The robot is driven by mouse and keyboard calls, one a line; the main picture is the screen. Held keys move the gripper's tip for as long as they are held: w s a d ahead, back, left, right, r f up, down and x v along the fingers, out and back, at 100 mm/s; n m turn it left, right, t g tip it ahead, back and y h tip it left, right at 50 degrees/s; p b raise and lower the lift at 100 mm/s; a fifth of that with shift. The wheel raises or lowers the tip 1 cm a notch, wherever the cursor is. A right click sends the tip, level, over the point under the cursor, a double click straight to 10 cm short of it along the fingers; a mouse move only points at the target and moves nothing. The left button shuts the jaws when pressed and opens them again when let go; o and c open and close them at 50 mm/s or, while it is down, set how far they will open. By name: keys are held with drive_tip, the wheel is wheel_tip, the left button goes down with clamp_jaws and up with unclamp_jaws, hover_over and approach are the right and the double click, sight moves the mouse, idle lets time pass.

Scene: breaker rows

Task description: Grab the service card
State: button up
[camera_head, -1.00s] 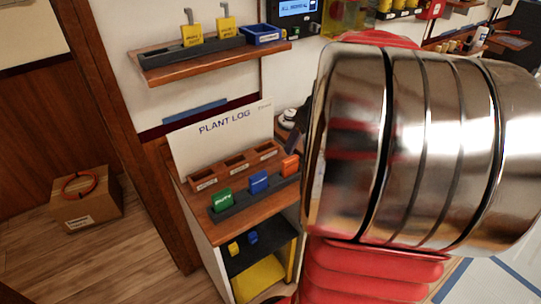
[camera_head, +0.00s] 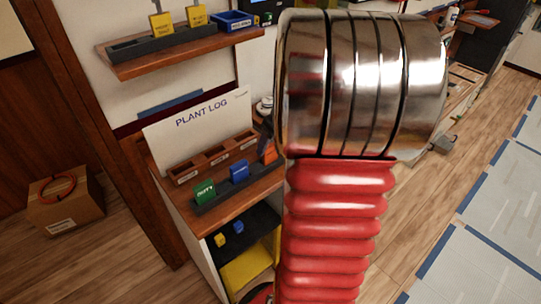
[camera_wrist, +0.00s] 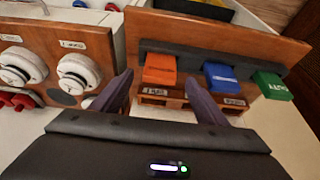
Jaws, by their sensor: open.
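Three cards stand in a dark holder strip (camera_head: 220,197) on the wooden shelf under the PLANT LOG board. The green card (camera_head: 204,191) reads DUTY. Beside it stand a blue card (camera_head: 239,172) and an orange card (camera_head: 270,153). The lettering on the blue and orange cards is too small to read, so I cannot tell which is the service card. In the wrist view my gripper (camera_wrist: 158,78) is open, its dark fingers on either side of the orange card (camera_wrist: 160,68). The blue card (camera_wrist: 219,77) and green card (camera_wrist: 272,86) are to the right. I cannot tell whether the fingers touch anything.
A wooden tray with labelled compartments (camera_head: 187,177) lies behind the cards. A shelf (camera_head: 120,72) with yellow tags hangs above. Round white dials on a wooden panel (camera_wrist: 60,38) are left of my gripper in the wrist view. A cardboard box (camera_head: 66,212) sits on the floor.

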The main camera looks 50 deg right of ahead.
sight(272, 147)
drive_tip(key=shift+f, duration=0.15)
drive_tip(key=shift+x, duration=2.5)
drive_tip(key=shift+c, duration=0.3)
drive_tip(key=c, duration=1.1)
